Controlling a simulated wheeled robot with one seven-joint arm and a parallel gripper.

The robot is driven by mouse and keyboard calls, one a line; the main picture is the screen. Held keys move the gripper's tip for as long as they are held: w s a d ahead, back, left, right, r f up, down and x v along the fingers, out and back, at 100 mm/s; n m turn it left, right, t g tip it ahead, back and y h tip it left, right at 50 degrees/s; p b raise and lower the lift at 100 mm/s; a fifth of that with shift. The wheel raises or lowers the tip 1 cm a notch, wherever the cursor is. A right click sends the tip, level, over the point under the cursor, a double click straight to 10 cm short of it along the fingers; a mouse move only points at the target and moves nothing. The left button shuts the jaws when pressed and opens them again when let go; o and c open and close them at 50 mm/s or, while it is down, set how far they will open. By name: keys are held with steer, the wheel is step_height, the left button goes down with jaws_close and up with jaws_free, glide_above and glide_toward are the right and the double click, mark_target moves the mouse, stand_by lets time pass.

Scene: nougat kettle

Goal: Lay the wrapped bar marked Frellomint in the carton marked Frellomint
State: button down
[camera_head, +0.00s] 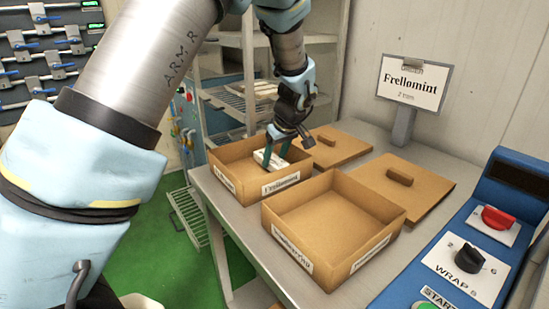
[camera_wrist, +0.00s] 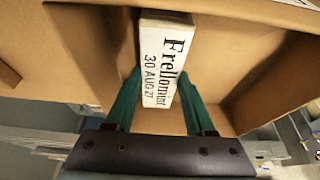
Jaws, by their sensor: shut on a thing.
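The white wrapped bar marked Frellomint (camera_wrist: 160,55) is between the two green fingers of my gripper (camera_wrist: 160,98), and the jaws are shut on it. In the head view the bar (camera_head: 269,159) is inside the open carton marked Frellomint (camera_head: 281,184), with my gripper (camera_head: 275,152) reaching down into it from above. The printed label, with a date line 30 AUG 27, faces the wrist camera. I cannot tell whether the bar touches the carton floor.
A second open, empty carton (camera_head: 335,208) stands close to the right, its label unreadable. Two cardboard lids (camera_head: 405,185) lie behind the cartons. A Frellomint sign (camera_head: 411,84) stands at the back. A blue control panel (camera_head: 475,240) borders the right; wire shelves (camera_head: 240,95) stand at left.

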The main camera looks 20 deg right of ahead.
jaws_free()
stand_by(0.4)
steer(key=shift+r, duration=0.1)
steer(key=shift+r+p, duration=2.25)
steer(key=shift+r, duration=1.7)
